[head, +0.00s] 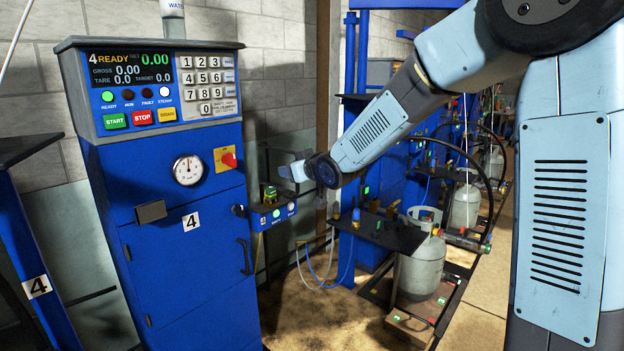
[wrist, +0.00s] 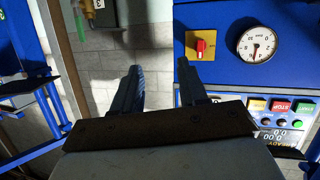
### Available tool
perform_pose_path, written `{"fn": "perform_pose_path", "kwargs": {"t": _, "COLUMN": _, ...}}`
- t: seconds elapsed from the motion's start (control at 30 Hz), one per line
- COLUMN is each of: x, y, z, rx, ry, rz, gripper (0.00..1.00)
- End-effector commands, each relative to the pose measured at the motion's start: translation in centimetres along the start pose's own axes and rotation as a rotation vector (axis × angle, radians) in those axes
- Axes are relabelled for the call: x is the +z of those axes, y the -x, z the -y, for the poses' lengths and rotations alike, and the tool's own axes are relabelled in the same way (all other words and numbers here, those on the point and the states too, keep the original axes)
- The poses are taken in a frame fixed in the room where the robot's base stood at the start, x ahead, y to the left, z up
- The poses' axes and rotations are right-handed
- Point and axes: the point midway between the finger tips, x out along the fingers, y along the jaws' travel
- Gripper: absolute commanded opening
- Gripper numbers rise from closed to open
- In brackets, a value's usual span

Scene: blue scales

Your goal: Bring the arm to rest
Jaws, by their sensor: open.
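My arm reaches in from the right side of the head view, bent at the elbow, with its forearm sloping down to the left. My gripper (head: 287,171) is at its end, in the air to the right of the blue scale cabinet (head: 185,255). In the wrist view my gripper (wrist: 160,68) shows two dark fingers spread apart, with nothing between them. The grey wall and the edge of the cabinet lie beyond them. That view is turned over, with the pressure gauge (wrist: 256,43) and red knob (wrist: 200,45) at upper right.
The cabinet's control panel (head: 160,90) reads "4 READY". A small blue box (head: 272,214) with fittings is just below my gripper. A grey gas cylinder (head: 420,265) stands at a second blue station behind. Floor (head: 310,315) between them is open.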

Motion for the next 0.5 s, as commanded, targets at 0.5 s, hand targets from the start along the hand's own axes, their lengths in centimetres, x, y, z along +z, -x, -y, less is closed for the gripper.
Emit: {"fn": "perform_pose_path", "kwargs": {"t": 0.5, "x": 2.1, "y": 13.1, "z": -5.6, "rx": 0.256, "ry": -0.022, "rz": 0.296, "gripper": 0.43}}
